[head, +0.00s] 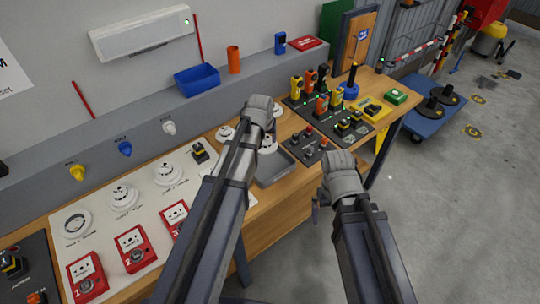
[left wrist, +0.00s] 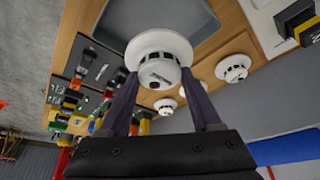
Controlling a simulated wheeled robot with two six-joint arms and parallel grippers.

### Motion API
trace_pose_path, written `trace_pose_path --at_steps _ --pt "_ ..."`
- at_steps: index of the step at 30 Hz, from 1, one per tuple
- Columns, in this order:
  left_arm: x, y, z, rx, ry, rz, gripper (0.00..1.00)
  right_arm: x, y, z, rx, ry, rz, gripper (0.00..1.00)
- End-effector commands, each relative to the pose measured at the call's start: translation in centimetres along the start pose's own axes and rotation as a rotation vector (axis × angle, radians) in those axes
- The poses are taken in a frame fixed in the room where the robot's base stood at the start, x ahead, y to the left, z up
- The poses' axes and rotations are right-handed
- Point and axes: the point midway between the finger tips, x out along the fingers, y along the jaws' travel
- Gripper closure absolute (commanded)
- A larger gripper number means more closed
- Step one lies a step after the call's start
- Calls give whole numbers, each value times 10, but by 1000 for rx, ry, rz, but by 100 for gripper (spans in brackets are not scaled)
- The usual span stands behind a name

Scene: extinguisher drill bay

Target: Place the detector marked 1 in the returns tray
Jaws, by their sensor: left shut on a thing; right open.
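A white round detector (left wrist: 158,55) is between the two fingers of my left gripper (left wrist: 160,78), which is shut on it. Its dark label is too small to read. In the head view this detector (head: 268,145) shows below my left wrist, at the far edge of the grey tray (head: 275,181). The tray also shows behind the detector in the left wrist view (left wrist: 150,14). I cannot tell how high the detector is above it. My right gripper (head: 321,192) is open and empty, at the table's front edge, right of the tray; my wrist partly hides it.
More white detectors stand nearby, one (head: 225,133) left of my left wrist and one (head: 278,110) behind it. A white mat (head: 100,236) at left holds detectors and red call points (head: 133,250). Dark boards (head: 310,146) with yellow and orange devices lie right. A blue bin (head: 197,80) stands on the ledge.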

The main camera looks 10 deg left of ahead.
Motion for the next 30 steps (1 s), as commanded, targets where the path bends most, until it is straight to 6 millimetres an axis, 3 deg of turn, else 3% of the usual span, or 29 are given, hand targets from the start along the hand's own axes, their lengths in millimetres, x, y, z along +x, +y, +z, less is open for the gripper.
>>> trace_pose_path --at_steps 8,21,30 --pt "4 5 4 23 2 8 96 6 -1 0 0 0 0 0" --pt "58 4 26 20 2 7 96 63 -6 -3 2 0 0 0" --pt "63 4 28 20 2 7 96 69 -7 -4 2 0 0 0"
